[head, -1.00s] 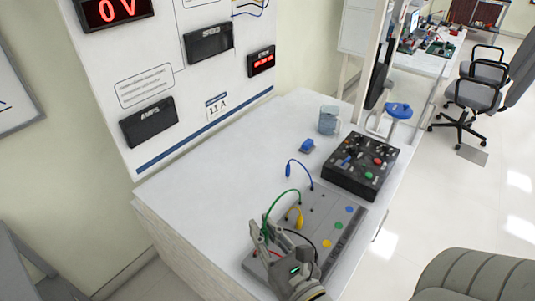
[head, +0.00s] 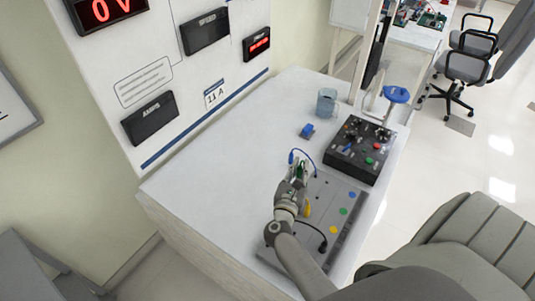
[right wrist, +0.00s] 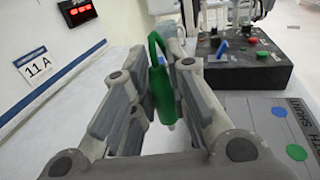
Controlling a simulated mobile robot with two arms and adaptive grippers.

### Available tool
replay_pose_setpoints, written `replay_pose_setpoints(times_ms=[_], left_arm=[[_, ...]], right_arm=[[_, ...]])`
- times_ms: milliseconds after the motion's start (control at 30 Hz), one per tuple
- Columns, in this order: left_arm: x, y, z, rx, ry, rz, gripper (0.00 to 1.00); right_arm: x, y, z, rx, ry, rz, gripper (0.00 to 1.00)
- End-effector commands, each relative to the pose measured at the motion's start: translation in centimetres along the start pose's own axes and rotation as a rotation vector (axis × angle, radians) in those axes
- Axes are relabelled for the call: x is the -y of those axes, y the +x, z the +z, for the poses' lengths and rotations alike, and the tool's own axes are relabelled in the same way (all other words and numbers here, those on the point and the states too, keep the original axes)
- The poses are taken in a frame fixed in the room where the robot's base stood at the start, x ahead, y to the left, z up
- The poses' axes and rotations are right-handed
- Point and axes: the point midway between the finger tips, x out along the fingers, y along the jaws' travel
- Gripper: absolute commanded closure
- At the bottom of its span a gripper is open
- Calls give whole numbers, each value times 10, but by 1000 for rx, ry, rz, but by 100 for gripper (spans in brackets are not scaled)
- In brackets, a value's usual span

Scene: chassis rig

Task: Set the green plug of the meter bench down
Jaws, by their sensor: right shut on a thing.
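The green plug (right wrist: 162,92) is upright between the fingers of my right gripper (right wrist: 158,85), its cable curving up from the top and its tip pointing down. In the head view my right gripper (head: 298,172) is over the far left part of the grey meter board (head: 335,192), and it mostly hides the plug. My right gripper is shut on the plug. Whether the tip touches anything is unclear. Blue and green round spots show on the board. My left gripper is not in view.
A yellow plug (head: 307,209) and a blue plug (head: 291,157) are close to my right gripper. A black control box (head: 357,150) stands beyond the board. A blue block (head: 307,131) and a mug (head: 326,102) stand farther back. The white bench top (head: 225,180) is clear to the left.

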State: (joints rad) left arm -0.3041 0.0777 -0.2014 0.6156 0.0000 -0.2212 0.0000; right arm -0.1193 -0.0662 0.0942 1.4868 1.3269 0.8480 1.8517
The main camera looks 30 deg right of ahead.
Motion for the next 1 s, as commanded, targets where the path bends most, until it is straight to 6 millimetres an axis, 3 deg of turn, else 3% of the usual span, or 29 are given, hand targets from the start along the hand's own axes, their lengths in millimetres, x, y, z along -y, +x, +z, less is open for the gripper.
replay_pose_setpoints(times_ms=[367, 600, 1000], left_arm=[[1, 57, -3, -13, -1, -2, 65], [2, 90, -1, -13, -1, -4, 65], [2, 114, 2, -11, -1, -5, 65]], right_arm=[[-87, 18, -46, 1, 2, 2, 100], [-110, 22, -78, 0, -1, 2, 100], [-129, 26, -100, 0, 0, 3, 100]])
